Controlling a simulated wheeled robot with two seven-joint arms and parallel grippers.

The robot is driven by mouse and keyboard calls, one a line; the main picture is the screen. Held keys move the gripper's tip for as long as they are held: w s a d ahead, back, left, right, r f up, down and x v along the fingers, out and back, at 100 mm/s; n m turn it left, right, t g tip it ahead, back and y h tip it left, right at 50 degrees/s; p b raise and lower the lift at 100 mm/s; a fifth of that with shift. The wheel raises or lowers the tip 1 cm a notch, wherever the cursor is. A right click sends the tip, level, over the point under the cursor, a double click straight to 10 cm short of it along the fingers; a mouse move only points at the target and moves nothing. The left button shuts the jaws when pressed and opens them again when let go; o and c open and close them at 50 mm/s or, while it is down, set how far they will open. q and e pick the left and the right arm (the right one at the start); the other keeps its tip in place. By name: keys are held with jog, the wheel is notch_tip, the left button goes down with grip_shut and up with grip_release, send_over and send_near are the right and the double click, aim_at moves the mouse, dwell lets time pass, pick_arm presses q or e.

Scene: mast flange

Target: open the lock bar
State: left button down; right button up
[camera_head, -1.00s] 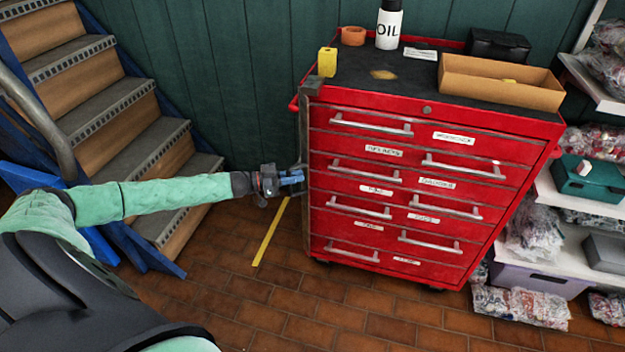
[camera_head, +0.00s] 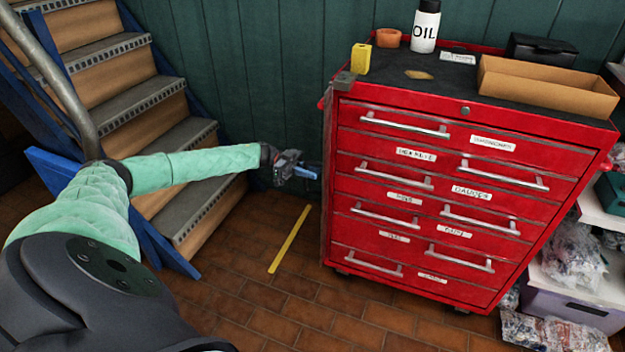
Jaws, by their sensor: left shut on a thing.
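The red tool cabinet (camera_head: 425,205) stands right of centre with its drawers shut. The lock bar (camera_head: 327,220) is a narrow dark upright strip along the cabinet's front left edge, with a dark bracket (camera_head: 345,81) at its top. It stands clear of the drawer handles, beside the drawer fronts. My left gripper (camera_head: 312,172) is at the bar's left side, about mid-height, and is shut on it. Its blue-grey fingertips are small, and the exact contact is hard to see. My right gripper is not in view.
Stairs with blue rails (camera_head: 150,110) rise at the left behind my left arm. An oil bottle (camera_head: 425,28), a yellow block (camera_head: 361,58) and an open box (camera_head: 545,85) stand on the cabinet. Shelves (camera_head: 590,270) are at the right. A yellow strip (camera_head: 289,240) marks the open floor.

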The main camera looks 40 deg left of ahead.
pick_arm(q)
jog(key=shift+w+a+f+m+g+b, duration=0.2)
jog(key=shift+m+g+b, duration=0.3)
jog(key=shift+g, duration=0.35)
jog(key=shift+w+a+r+m+g+b, duration=0.1)
jog(key=shift+a+m+g+b, duration=0.2)
jog(key=shift+m+g, duration=0.45)
jog(key=shift+g, duration=0.3)
jog(key=c, duration=1.4)
grip_release()
jog(key=shift+a, duration=0.1)
jog(key=a, duration=0.7)
jog(key=shift+w+a+b, duration=0.2)
jog(key=shift+a+b, duration=0.2)
